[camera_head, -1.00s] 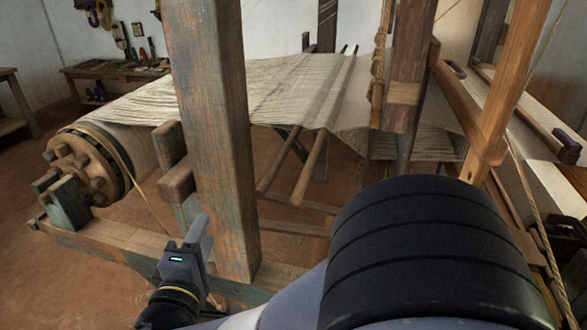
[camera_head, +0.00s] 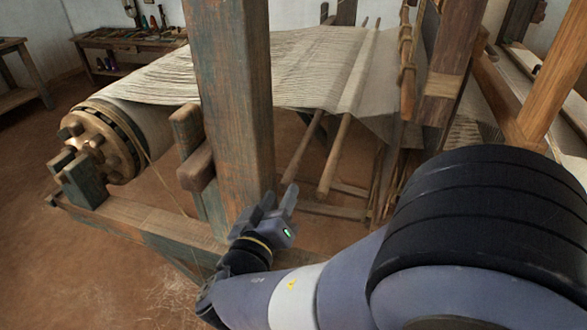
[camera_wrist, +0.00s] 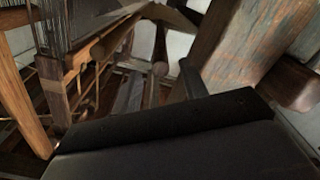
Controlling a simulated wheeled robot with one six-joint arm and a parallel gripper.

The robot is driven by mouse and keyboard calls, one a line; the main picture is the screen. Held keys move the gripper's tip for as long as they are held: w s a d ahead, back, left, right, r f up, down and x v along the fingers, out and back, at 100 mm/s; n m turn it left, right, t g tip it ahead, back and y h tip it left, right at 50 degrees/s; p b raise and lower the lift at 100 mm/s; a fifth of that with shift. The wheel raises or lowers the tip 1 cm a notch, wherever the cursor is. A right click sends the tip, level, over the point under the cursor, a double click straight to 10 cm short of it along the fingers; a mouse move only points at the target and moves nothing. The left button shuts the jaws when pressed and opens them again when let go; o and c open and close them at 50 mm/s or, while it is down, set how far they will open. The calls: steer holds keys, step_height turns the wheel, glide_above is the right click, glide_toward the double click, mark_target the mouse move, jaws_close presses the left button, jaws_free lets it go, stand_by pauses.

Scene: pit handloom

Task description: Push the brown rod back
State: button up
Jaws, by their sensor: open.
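Two slim brown rods, a left rod (camera_head: 302,149) and a right rod (camera_head: 335,158), slope down toward me from the threads in the head view. I cannot tell which one the task means. My gripper (camera_head: 279,197) is open and empty, just right of the thick post's foot. In the head view it lies just below the left rod's near end, with no clear contact. My gripper's dark body covers the lower wrist view.
A thick worn post (camera_head: 235,110) stands close left of my gripper. A lower beam (camera_head: 150,222) runs in front. The white warp (camera_head: 290,75) stretches above the rods. Upright frame timbers (camera_head: 443,75) stand to the right. Some open floor shows at lower left.

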mark_target(291, 173)
steer(key=p+x, duration=0.2)
steer(key=x, duration=0.6)
steer(key=shift+w, duration=0.1)
jaws_close()
stand_by(0.4)
